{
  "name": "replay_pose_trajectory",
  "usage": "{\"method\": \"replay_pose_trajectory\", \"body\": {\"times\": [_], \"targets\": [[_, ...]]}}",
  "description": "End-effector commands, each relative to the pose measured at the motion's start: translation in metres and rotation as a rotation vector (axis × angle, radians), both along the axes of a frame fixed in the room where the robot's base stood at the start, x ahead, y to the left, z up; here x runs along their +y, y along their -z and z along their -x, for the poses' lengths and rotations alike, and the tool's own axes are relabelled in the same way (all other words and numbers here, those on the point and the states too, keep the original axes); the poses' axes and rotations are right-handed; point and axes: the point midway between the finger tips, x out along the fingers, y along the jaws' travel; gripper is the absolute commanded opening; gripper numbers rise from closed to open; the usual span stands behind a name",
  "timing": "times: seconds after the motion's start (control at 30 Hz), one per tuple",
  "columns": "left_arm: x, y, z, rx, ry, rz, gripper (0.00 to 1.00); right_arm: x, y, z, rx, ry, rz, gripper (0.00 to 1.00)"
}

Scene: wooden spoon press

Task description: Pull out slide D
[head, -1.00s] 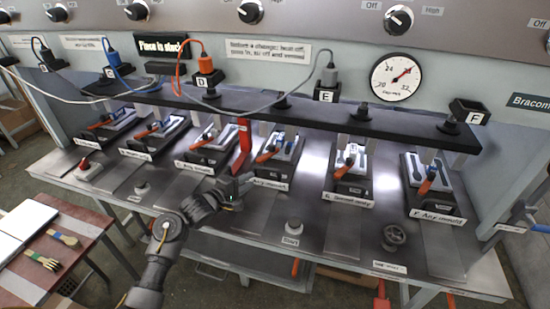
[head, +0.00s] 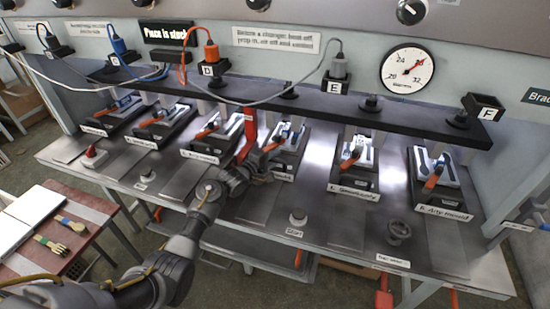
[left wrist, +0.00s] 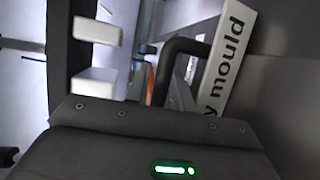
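Slide D (head: 294,142) is the mould slide fourth from the left under the black press bar, with an orange-handled piece and a white label (head: 284,177) at its front. My left gripper (head: 266,158) is at the front of slide D and hides part of it. In the left wrist view, a dark bent handle (left wrist: 180,48) stands beside the label (left wrist: 222,70) reading "y mould", just ahead of my gripper's dark body. My right gripper is not in view.
A red upright lever (head: 249,131) stands left of my gripper. Similar slides stand on both sides, including slide E (head: 356,164). A side table (head: 86,214) holds wooden utensils (head: 62,249).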

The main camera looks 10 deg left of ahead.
Motion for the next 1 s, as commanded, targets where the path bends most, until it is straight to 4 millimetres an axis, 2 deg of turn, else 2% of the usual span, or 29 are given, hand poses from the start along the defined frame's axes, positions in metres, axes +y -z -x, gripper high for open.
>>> {"method": "replay_pose_trajectory", "body": {"times": [0.4,0.6,1.0], "targets": [[-0.0022,0.0012,-0.0063,0.0,-0.002,-0.001,0.23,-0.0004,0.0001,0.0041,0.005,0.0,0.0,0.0],[-0.0022,0.0012,-0.0061,0.0,-0.002,-0.001,0.0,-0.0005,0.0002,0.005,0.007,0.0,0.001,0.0],[-0.0016,0.001,-0.0056,0.001,-0.002,-0.001,0.0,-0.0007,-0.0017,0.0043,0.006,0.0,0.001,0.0]]}}
